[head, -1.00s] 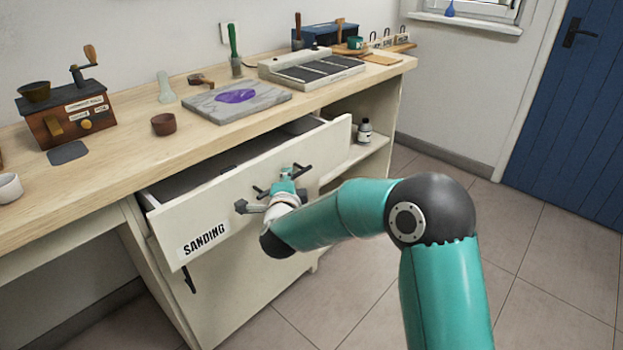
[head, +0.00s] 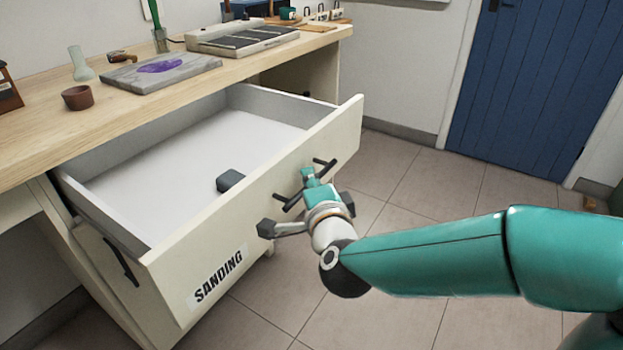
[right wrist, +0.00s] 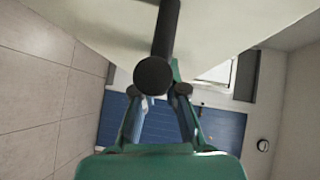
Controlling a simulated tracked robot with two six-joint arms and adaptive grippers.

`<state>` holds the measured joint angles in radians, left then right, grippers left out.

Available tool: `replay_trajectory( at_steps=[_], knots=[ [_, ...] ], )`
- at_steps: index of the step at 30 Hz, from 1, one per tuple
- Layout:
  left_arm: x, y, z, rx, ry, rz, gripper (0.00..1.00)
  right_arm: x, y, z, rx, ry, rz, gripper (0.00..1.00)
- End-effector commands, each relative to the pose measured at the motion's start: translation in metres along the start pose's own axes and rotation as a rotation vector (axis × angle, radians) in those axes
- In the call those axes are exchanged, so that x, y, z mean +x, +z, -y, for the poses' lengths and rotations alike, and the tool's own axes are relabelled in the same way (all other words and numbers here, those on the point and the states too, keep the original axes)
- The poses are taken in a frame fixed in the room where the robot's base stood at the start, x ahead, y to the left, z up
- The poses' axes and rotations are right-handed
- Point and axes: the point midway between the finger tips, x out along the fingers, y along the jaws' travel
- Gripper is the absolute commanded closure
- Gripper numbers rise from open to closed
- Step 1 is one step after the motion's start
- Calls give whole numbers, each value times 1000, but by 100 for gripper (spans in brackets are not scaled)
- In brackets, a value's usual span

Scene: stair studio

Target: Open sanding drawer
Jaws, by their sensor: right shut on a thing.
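The sanding drawer (head: 205,262) is pulled well out of the bench in the head view, with its dark "SANDING" lettering on the cream front. Its inside is pale, and a small dark grey block (head: 231,181) lies in it near the front wall. My right gripper (head: 308,181) is at the drawer front, shut on the dark bar handle (head: 288,201). In the right wrist view the handle (right wrist: 166,35) runs down to between the fingers, and the fingertips are partly hidden behind its end. My left gripper is not in view.
The wooden benchtop (head: 130,110) above holds a brown cup (head: 77,98), a stone slab (head: 160,71) with a purple patch, and a panelled tray (head: 243,40). Tiled floor is free at the right.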

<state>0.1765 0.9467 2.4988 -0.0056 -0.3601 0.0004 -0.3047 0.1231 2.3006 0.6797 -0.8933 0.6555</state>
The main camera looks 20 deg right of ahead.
Motion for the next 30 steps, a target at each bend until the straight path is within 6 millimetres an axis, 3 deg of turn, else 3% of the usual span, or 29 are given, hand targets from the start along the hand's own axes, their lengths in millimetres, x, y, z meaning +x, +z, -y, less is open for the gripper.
replay_trajectory(
  at_steps=[15,16,20,30],
  knots=[
    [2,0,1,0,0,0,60,-3,-2,0,3,-1,5,100],
    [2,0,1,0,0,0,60,-3,-2,0,3,-2,4,84],
    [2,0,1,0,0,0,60,-3,-1,0,2,-2,7,63],
    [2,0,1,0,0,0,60,-5,1,1,0,-3,13,63]
  ],
)
